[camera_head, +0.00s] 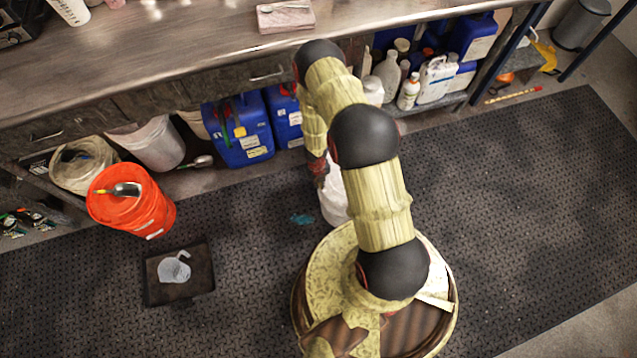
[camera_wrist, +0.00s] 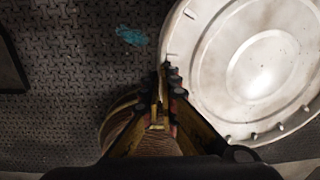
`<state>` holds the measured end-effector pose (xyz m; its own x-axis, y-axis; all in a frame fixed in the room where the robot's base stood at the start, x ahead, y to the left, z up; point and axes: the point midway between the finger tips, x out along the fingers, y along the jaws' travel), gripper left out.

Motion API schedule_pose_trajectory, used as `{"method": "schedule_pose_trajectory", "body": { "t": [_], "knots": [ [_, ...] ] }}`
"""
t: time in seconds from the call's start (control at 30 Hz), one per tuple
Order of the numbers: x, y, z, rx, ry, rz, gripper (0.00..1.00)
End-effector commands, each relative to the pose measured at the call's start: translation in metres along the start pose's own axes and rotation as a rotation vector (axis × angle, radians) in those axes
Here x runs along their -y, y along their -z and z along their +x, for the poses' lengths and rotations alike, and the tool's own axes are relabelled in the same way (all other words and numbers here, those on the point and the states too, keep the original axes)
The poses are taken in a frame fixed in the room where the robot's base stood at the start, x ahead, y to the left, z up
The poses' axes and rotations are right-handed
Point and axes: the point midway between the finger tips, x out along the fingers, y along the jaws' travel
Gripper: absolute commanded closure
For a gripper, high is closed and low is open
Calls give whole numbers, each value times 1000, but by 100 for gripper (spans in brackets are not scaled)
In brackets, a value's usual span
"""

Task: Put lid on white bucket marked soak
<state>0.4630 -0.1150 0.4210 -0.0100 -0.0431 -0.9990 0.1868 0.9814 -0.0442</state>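A round white lid (camera_wrist: 255,65) with raised rings and small tabs around its rim fills the right of the wrist view. My gripper (camera_wrist: 168,78) is at the lid's left edge, its fingers nearly together and apparently pinching the rim. In the head view my arm hides most of my gripper (camera_head: 320,172). A white shape (camera_head: 333,200), bucket or lid, shows beside it on the floor mat, partly covered by my arm. I cannot tell whether the lid is seated on a bucket. No "soak" marking is legible.
An orange bucket (camera_head: 145,212) with a scoop on top stands at left, beside a white bucket (camera_head: 158,146) under the bench (camera_head: 150,50). Blue jerrycans (camera_head: 238,135) line the shelf. The mat (camera_head: 520,200) at right is clear.

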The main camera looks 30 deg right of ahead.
Motion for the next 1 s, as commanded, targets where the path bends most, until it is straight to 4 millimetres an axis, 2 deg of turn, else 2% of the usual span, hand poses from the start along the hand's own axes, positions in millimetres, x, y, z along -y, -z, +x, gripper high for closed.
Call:
{"method": "schedule_pose_trajectory", "body": {
  "t": [0.1, 0.33, 1.0],
  "knots": [
    [0, 0, 14, 1, 0, 0, 100],
    [-1, -1, 28, 1, 0, 0, 100],
    [-1, -1, 29, 1, 0, 0, 100]
  ]
}}
